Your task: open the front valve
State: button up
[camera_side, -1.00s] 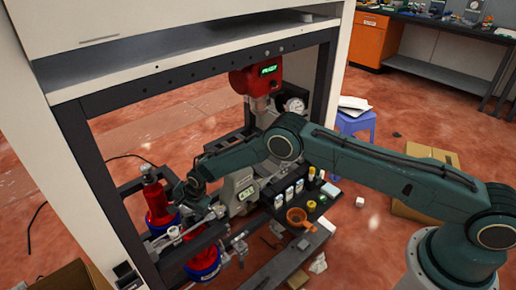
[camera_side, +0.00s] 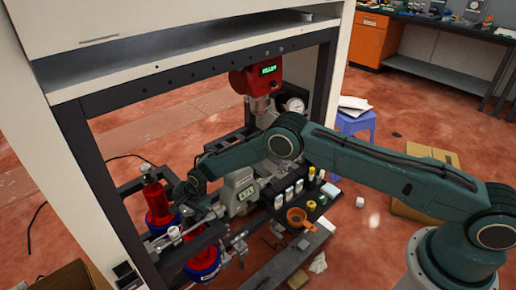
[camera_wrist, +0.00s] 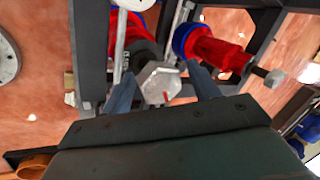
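In the wrist view, a silver hexagonal valve knob (camera_wrist: 160,82) with a small red mark faces the camera. My gripper (camera_wrist: 163,88) is open, with one bluish finger on each side of the knob and visible gaps between. I cannot tell how deep the fingers reach past it. A red cylinder with a dark end (camera_wrist: 135,35) is behind the knob, and another red cylinder with a blue collar (camera_wrist: 215,48) is to its right. In the side view, red cylinders stand at the back (camera_side: 156,203) and front (camera_side: 206,262); my wrist largely hides the fittings between them.
A dark frame (camera_side: 98,160) surrounds the work. A red-headed device with a green display (camera_side: 266,70) stands at the back. An orange funnel (camera_side: 297,216) and several small bottles sit on a black tray right of my wrist, close below my arm.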

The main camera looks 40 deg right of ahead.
jog(key=shift+w+r, duration=0.15)
jog(key=shift+r, duration=3.4)
